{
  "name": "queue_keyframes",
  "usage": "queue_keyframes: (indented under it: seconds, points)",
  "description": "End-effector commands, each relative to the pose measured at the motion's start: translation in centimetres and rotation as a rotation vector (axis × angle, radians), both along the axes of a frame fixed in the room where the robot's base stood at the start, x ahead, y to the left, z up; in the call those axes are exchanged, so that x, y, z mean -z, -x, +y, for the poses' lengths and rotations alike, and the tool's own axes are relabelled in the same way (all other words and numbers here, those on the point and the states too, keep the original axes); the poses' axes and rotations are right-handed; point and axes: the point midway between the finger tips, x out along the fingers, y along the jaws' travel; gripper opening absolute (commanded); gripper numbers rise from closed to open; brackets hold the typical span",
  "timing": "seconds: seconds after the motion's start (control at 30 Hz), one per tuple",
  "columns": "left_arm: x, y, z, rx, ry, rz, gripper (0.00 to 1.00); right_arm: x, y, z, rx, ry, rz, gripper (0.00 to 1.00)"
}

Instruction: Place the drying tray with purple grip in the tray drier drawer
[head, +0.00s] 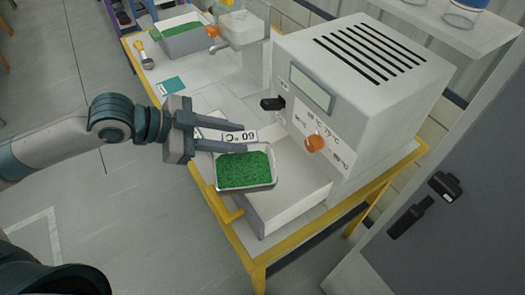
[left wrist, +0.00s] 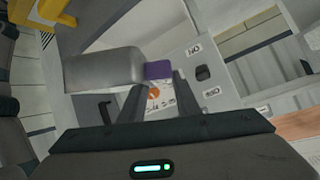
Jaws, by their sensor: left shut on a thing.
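The drying tray (head: 247,187) is a grey metal tray full of green granules. It shows from outside in the left wrist view (left wrist: 105,68), with its purple grip (left wrist: 157,70) between my finger ends. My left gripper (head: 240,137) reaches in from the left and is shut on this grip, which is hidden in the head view. The tray drier (head: 365,75) is a white box with an orange knob. Its drawer (head: 290,190) is pulled out at the front. The tray is over the drawer's left part; I cannot tell if it touches. My right gripper is not in view.
The yellow-framed table (head: 232,222) carries the drier. Behind it stand a feeder with a clear hopper (head: 243,25) and a green-filled container (head: 182,38). A teal card (head: 172,86) and a yellow-handled tool (head: 142,52) lie nearby. A grey cabinet (head: 440,240) stands at right.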

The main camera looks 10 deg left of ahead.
Motion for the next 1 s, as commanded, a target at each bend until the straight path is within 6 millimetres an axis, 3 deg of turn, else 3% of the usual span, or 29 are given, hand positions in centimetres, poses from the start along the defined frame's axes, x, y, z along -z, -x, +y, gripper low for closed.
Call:
queue_keyframes:
  seconds: [0.5, 0.8, 1.0]
  points:
    - [-0.4, -5.4, -5.4, 0.001, 0.002, 0.001, 0.01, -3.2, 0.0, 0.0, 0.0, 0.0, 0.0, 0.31]
    - [5.1, -5.3, -5.3, -0.002, 0.0, 0.006, 0.01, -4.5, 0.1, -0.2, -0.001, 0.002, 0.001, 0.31]
    - [7.6, -5.3, -5.3, 0.0, 0.001, 0.002, 0.01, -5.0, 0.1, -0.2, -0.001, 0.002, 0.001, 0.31]
